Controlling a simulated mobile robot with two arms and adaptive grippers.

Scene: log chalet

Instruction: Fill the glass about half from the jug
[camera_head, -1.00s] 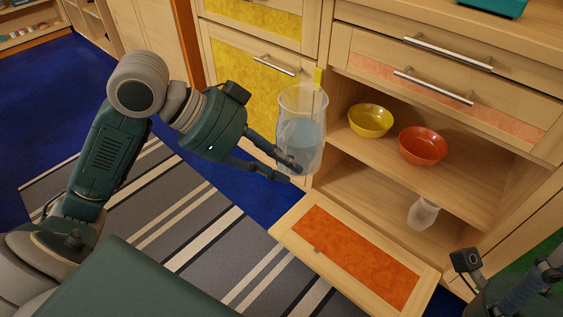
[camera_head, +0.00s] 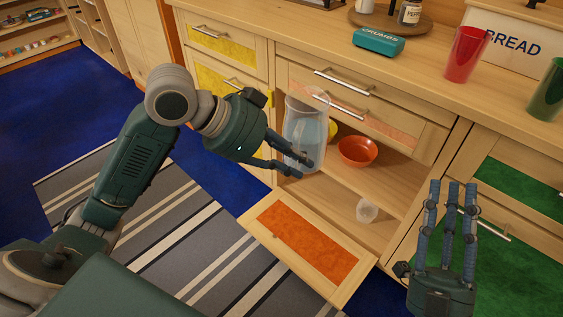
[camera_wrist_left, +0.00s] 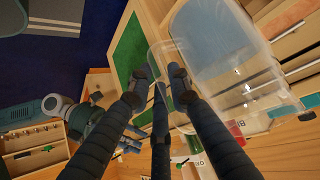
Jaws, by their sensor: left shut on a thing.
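My left gripper (camera_head: 297,166) is shut on the clear jug (camera_head: 305,135), apparently by its handle. The jug holds pale bluish water and hangs nearly upright in front of the drawers. In the left wrist view the jug (camera_wrist_left: 225,60) fills the upper right beside my fingers (camera_wrist_left: 158,85). A small clear vessel (camera_head: 367,210), perhaps a glass, stands on the cabinet's lower shelf. A red tumbler (camera_head: 465,55) and a green tumbler (camera_head: 548,95) stand on the counter at right. I cannot tell which is the glass. My right gripper (camera_head: 452,192) is open and empty, fingers up, before the cabinet.
An orange flap door (camera_head: 300,240) is folded down from the open cabinet. An orange bowl (camera_head: 357,151) and a partly hidden yellow bowl (camera_head: 333,130) are on its upper shelf. A teal box (camera_head: 379,43) and a bread bin (camera_head: 515,62) stand on the counter (camera_head: 420,85).

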